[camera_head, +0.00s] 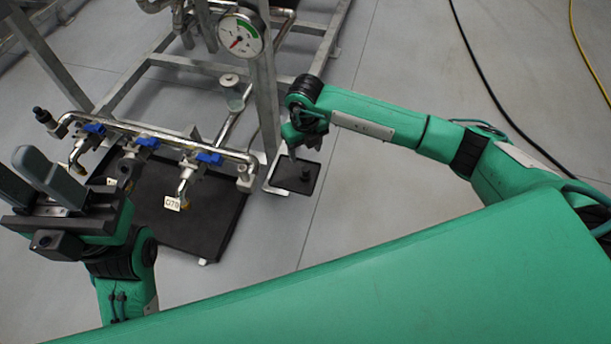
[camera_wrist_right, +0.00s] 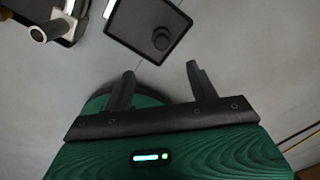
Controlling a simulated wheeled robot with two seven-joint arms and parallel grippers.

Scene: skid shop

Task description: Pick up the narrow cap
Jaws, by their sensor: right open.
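A small dark round cap (camera_head: 306,174) stands on a small black tray (camera_head: 285,181) on the floor beside the frame. The cap also shows in the right wrist view (camera_wrist_right: 161,38), near the tray's corner; it is dark on dark, so its exact shape is hard to tell. My right gripper (camera_wrist_right: 160,72) is open and empty, its two fingers apart, with the cap beyond the fingertips. In the head view the right hand (camera_head: 303,130) is above the tray and partly overlaps it. My left gripper (camera_head: 30,178) is open and empty at the left edge, away from the cap.
A metal skid frame (camera_head: 270,100) with a gauge (camera_head: 241,33) rises just left of the tray. A pipe manifold with blue-handled valves (camera_head: 209,157) runs over a larger black mat (camera_head: 215,220). Grey floor right of the tray is clear; cables lie farther off.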

